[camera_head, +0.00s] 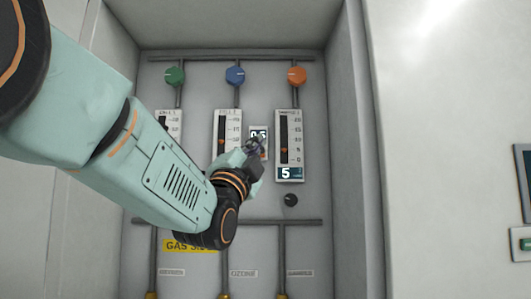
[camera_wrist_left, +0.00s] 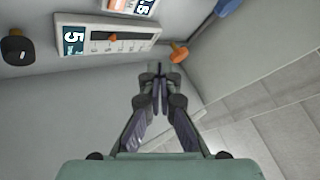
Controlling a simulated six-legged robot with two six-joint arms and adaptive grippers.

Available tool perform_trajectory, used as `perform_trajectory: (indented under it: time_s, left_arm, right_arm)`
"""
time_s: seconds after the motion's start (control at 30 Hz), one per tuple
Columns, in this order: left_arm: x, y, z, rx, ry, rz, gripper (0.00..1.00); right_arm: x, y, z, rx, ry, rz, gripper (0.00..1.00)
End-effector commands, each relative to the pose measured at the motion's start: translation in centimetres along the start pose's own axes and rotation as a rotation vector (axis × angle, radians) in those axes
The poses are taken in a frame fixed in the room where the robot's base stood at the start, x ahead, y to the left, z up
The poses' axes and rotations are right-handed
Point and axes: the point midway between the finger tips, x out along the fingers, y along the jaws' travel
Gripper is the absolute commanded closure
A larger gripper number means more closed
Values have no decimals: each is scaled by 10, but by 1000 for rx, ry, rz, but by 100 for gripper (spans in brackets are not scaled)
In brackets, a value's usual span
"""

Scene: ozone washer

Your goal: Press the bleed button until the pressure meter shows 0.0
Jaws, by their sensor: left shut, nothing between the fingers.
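A small pressure display (camera_head: 258,132) on the recessed panel is partly covered by my left gripper. Its digits look like 0.5; in the left wrist view only part of the display (camera_wrist_left: 142,5) shows, ending in .5. My left gripper (camera_head: 259,143) is shut and empty, in front of the display's lower part. The left wrist view shows its fingers (camera_wrist_left: 159,80) together with nothing between them. Whether they touch the panel, I cannot tell. No label marks the bleed button; any button under the display is hidden. A black round knob or button (camera_head: 290,200) sits lower right.
The right gauge (camera_head: 289,130) reads 5 and stands close beside my gripper. Green (camera_head: 175,75), blue (camera_head: 235,76) and orange (camera_head: 297,75) knobs stick out above. Pipes (camera_head: 290,222) cross below. The cabinet's side wall (camera_head: 352,150) bounds the recess at right.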

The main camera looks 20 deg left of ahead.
Motion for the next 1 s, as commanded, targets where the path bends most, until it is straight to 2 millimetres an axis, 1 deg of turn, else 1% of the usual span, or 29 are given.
perform_trajectory:
  time_s: [0.1, 0.2, 0.57, 0.73, 1.0]
  left_arm:
    - [-1, -2, -1, 72, 6, -12, 100]
    - [-1, -2, -1, 99, 6, -13, 100]
    - [0, -1, 0, 102, 4, -11, 100]
    - [10, 4, 6, 101, 4, -8, 100]
    - [35, 17, 25, 101, 4, -10, 100]
  right_arm:
    - [0, 0, 0, 0, 0, 0, 60]
    - [0, 0, 0, 0, 0, 0, 60]
    - [-1, 0, 0, 0, 0, 0, 60]
    - [-10, 0, 0, 0, 0, 0, 60]
    - [-35, 0, 0, 0, 0, 0, 60]
